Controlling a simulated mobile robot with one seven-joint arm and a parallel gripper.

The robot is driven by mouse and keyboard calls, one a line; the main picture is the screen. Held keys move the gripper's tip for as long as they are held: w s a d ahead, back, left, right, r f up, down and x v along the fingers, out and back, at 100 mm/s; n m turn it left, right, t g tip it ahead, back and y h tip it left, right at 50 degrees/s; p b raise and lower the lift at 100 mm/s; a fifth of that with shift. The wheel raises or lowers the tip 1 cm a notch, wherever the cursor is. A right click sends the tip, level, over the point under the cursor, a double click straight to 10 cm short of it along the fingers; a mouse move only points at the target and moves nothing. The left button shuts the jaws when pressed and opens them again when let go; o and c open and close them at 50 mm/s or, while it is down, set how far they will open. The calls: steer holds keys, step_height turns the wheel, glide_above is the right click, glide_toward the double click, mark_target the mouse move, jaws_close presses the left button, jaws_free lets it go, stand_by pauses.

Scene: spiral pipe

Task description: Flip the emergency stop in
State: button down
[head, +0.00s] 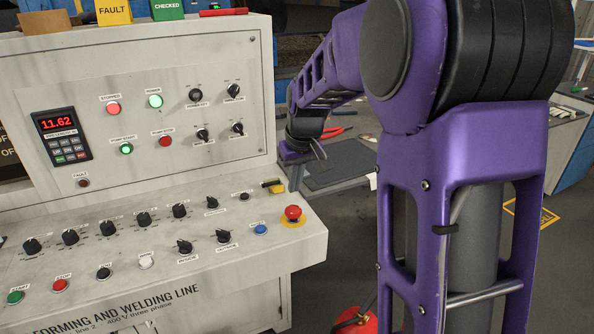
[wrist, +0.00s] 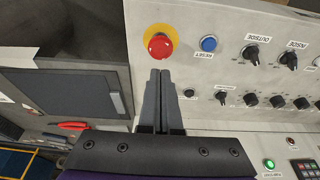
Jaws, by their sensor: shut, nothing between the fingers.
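The emergency stop is a red mushroom button (head: 292,213) on a yellow disc at the right end of the sloped console panel. It also shows in the wrist view (wrist: 160,45), at the top, just beyond my fingertips. My gripper (wrist: 160,73) is shut and empty, its two dark fingers side by side and pointing at the button. In the picture the tips lie just below the button's edge; I cannot tell whether they touch it.
A blue reset button (head: 260,229) sits left of the stop. Several black knobs (head: 144,219) line the sloped panel. The upright panel (head: 232,66) rises behind it. A grey side table (head: 340,165) with red-handled pliers (head: 333,132) stands beyond the console's right end.

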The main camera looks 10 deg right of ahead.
mark_target(293, 208)
steer(key=x, duration=0.3)
steer(key=s+x, duration=0.1)
steer(key=x, duration=0.1)
steer(key=shift+d+f+b, duration=0.15)
steer(key=shift+f+b, duration=0.05)
steer(key=shift+b, duration=0.2)
steer(key=shift+w+f, duration=0.1)
